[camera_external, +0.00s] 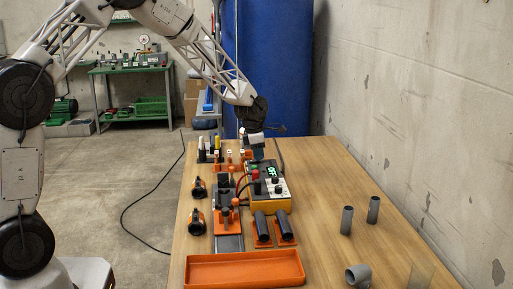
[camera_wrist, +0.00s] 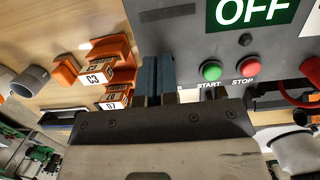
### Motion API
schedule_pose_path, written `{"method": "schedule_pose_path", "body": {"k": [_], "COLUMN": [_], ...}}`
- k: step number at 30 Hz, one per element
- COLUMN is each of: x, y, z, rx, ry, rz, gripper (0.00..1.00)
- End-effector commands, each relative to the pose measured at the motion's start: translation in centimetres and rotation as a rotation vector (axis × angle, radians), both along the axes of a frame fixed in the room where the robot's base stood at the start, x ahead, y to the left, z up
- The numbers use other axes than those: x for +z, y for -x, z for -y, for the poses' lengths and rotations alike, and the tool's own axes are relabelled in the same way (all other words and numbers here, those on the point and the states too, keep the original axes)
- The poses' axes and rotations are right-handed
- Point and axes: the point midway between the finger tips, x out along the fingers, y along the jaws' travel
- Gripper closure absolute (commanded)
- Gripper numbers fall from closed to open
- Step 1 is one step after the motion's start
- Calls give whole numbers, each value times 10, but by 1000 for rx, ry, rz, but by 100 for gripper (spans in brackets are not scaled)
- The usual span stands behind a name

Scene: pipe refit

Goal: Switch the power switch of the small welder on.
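The small welder (camera_external: 284,204) is a grey and orange box on the wooden table, with a lit green display reading OFF (camera_wrist: 252,10). In the wrist view its grey panel (camera_wrist: 190,45) carries a green START button (camera_wrist: 211,70) and a red STOP button (camera_wrist: 247,67). I cannot tell for sure which part is the power switch. My gripper (camera_external: 258,153) is above the far end of the welder. In the wrist view its blue fingertips (camera_wrist: 157,75) are together with nothing seen between them, beside the panel and left of the START button.
Orange holders with labelled blocks, one marked C3 (camera_wrist: 100,76), stand near the fingers. Red cables (camera_external: 240,186) run at the welder's left. An orange tray (camera_external: 245,283) and grey pipes (camera_external: 346,220) are at the near side. The table's right side is mostly clear.

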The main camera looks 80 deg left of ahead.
Motion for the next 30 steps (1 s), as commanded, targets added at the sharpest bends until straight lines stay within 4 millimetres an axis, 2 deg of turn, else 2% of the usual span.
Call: {"method": "schedule_pose_path", "body": {"k": [1,10,23,30], "x": [-20,-18,-17,-5], "y": [12,21,22,23], "z": [8,6,6,6], "rx": [0,1,1,0], "ry": [23,23,23,21], "rz": [-26,-27,-28,-25], "gripper": [100,100,100,100]}}
